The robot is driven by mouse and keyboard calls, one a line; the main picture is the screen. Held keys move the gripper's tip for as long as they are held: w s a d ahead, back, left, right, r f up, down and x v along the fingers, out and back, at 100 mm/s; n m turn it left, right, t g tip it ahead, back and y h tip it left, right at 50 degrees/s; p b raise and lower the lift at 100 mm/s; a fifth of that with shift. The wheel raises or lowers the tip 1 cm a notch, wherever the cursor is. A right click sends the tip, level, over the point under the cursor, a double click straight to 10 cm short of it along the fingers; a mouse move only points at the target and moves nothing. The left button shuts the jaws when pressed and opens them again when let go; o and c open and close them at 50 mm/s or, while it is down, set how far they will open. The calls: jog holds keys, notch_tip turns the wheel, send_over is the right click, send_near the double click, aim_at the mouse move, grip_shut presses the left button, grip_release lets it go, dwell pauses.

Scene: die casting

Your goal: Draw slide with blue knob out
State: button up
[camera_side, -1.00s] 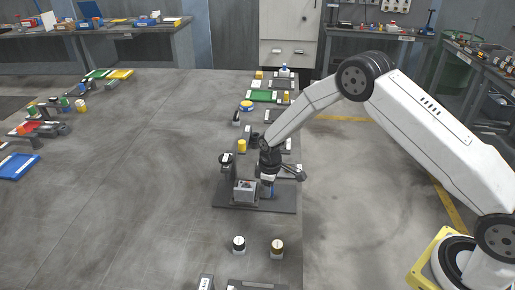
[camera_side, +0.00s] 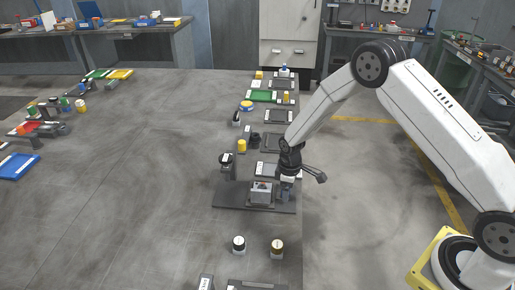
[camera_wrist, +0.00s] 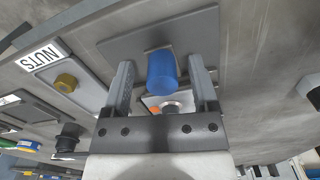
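The slide fixture sits on a dark base plate (camera_side: 228,201) near the middle of the side view. A grey block (camera_side: 261,198) with an orange spot on top stands on the plate, just left of my gripper (camera_side: 286,194). In the wrist view the blue knob (camera_wrist: 162,72) lies between the two fingers of my gripper (camera_wrist: 161,68), with a visible gap on each side. The fingers are apart and appear not to touch it. In the side view my gripper largely hides the knob.
A dark upright post (camera_side: 227,165) stands at the plate's back left. A yellow cylinder (camera_side: 241,146) and several trays lie behind.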

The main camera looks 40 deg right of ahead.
jog(key=shift+w, duration=0.1)
jog(key=shift+r, duration=3.9)
jog(key=shift+s+a+r, duration=0.1)
jog(key=shift+s+r, duration=0.3)
jog(key=shift+r, duration=0.1)
jog(key=s+a+r+m+t, duration=0.1)
jog(key=s+r+m, duration=0.2)
jog(key=s, duration=0.6)
jog(key=s+a+r+m+t, duration=0.1)
jog(key=s+r+m, duration=0.2)
jog(key=s+r, duration=0.3)
jog(key=shift+s+r+m+t, duration=0.3)
jog(key=shift+s+r+m, duration=0.1)
jog(key=shift+s, duration=1.55)
